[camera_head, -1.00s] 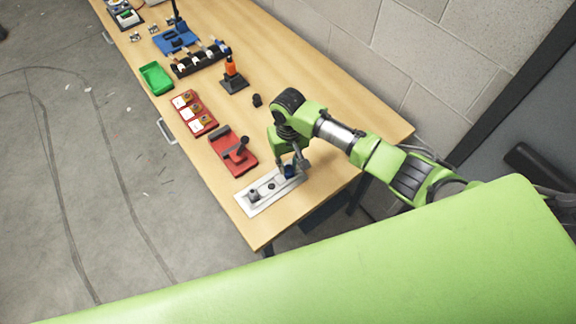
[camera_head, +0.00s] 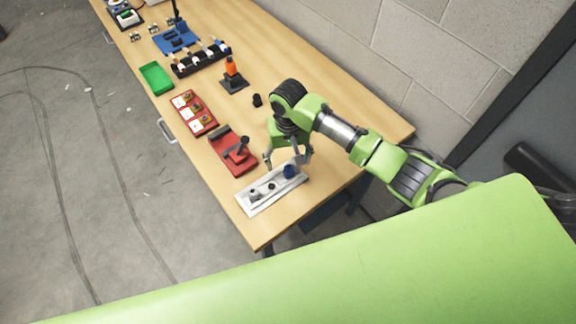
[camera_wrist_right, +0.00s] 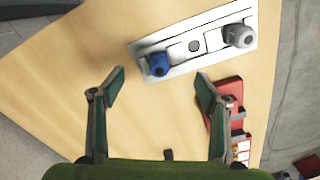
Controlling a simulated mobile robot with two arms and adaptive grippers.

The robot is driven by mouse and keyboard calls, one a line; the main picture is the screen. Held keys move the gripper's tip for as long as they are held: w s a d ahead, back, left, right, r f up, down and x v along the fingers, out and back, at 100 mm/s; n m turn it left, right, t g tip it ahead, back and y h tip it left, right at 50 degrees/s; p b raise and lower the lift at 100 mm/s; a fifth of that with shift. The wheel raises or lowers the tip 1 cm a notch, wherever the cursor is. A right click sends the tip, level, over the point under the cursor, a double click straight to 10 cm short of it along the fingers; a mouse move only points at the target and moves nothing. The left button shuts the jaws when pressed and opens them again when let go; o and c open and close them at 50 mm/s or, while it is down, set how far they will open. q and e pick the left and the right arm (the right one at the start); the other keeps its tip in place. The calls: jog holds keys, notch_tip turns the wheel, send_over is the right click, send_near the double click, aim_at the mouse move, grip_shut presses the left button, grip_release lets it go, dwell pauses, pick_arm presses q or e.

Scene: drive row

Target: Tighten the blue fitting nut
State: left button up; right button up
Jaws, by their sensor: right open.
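The blue fitting nut (camera_head: 289,171) sits at the right end of a light metal plate (camera_head: 262,203) near the table's front end. In the right wrist view the blue nut (camera_wrist_right: 158,64) stands on the plate (camera_wrist_right: 177,47), beyond and between the spread fingertips. My right gripper (camera_head: 286,162) is open and empty beside the nut; the right wrist view also shows its fingers (camera_wrist_right: 160,84) wide apart. No contact with the nut shows. A grey fitting (camera_wrist_right: 239,36) stands at the plate's other end. My left gripper is not in view.
A red block with a dark handle (camera_head: 233,152) lies just behind the plate. A red tray with white squares (camera_head: 194,113), a green bin (camera_head: 156,78) and an orange-topped stand (camera_head: 234,78) are farther back. The wooden table (camera_head: 320,97) is bare near the wall.

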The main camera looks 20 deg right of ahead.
aim_at(288, 167)
jog(key=shift+r, duration=2.2)
